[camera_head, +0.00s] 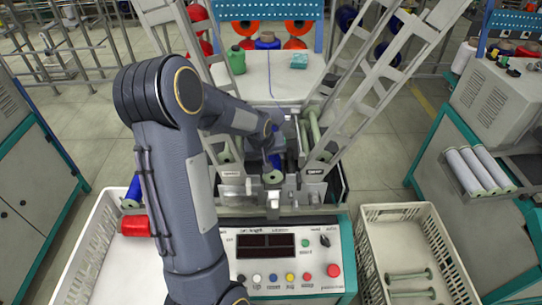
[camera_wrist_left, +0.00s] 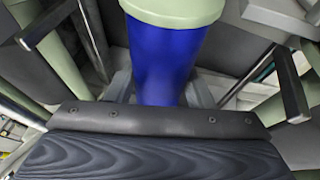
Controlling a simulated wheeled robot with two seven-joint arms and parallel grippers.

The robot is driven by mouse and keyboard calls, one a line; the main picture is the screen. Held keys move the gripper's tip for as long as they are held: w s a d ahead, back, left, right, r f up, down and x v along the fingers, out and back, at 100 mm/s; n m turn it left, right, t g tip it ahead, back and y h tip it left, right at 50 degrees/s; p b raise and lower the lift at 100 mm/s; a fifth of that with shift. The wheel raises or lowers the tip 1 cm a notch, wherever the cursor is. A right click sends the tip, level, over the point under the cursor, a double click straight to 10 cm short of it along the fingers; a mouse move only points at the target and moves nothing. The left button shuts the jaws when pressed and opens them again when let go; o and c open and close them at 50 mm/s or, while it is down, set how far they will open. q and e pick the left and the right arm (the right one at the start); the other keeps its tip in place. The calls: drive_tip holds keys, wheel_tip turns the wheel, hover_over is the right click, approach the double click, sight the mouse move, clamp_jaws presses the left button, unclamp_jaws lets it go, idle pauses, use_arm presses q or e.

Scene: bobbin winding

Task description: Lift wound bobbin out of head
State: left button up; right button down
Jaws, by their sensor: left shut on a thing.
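The wound bobbin, blue thread with pale green flanges, shows in the left wrist view (camera_wrist_left: 163,55) and in part in the head view (camera_head: 272,177), at the winding head (camera_head: 290,188). My left gripper (camera_head: 270,152) reaches in from above and is shut on it. In the left wrist view the grey fingers lie on both sides of the blue thread. My forearm hides part of the head, and I cannot tell whether the bobbin is clear of its seat. My right gripper is not in view.
A white crate (camera_head: 75,262) at the left holds red (camera_head: 135,225) and blue (camera_head: 133,190) bobbins. A crate (camera_head: 372,265) at the right holds empty green bobbins (camera_head: 409,275). Slanted metal frames (camera_head: 345,95) flank the head closely. The control panel (camera_head: 285,262) is in front.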

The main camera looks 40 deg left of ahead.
use_arm(q)
wheel_tip(320, 180, up, 16)
drive_tip(key=p, duration=1)
drive_tip(key=shift+p, duration=0.3)
idle(0.4)
drive_tip(key=s+d+b, duration=0.4)
drive_tip(key=s+d, duration=1.6)
drive_tip(key=s, duration=0.4)
drive_tip(key=shift+s+d, duration=0.25)
drive_tip(key=shift+d, duration=0.05)
idle(1.0)
idle(0.5)
